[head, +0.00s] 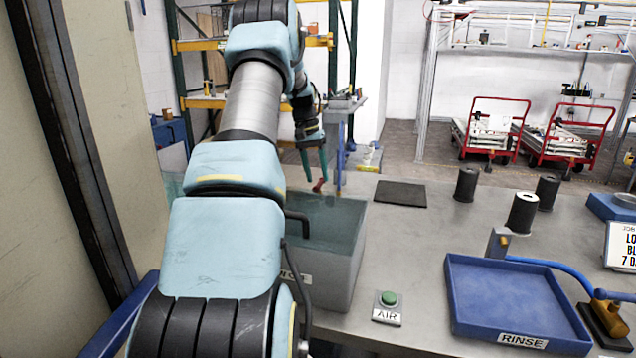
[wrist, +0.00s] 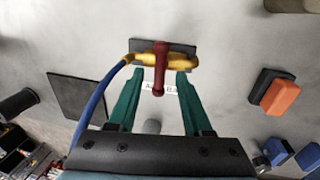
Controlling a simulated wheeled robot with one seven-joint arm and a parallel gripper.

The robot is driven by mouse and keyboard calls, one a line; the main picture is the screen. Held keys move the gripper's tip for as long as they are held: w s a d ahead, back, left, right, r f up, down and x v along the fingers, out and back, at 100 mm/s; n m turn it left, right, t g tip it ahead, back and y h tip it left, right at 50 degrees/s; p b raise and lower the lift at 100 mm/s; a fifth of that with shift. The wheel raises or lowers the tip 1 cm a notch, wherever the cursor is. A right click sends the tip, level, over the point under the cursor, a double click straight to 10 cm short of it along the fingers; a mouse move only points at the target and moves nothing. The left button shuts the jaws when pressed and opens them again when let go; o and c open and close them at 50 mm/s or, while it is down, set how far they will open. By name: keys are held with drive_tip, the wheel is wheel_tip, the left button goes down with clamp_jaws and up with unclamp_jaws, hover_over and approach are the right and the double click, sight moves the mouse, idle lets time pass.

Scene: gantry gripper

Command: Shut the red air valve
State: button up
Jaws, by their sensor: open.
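The red air valve handle (wrist: 159,68) shows in the wrist view, on a yellow brass body (wrist: 179,62) with a dark plate behind it. The handle lies across the brass body, its rounded end toward my gripper. My gripper (wrist: 159,80) is open, with one green finger on each side of the handle. I see gaps between handle and fingers; contact is not visible. In the head view, my gripper (head: 316,178) points down beside the small red handle (head: 320,187), above the tank's far edge. A white label behind the handle is partly hidden.
A blue hose (wrist: 97,103) curves from the valve's left side. The water tank (head: 335,245) stands below my arm. A dark mat (head: 400,193), black cylinders (head: 466,184), a green AIR button (head: 388,299) and a blue RINSE tray (head: 510,300) are on the bench.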

wheel_tip(320, 180, up, 8)
drive_tip(key=a+b, duration=0.1)
drive_tip(key=shift+w+a, duration=0.15)
drive_tip(key=shift+a, duration=0.15)
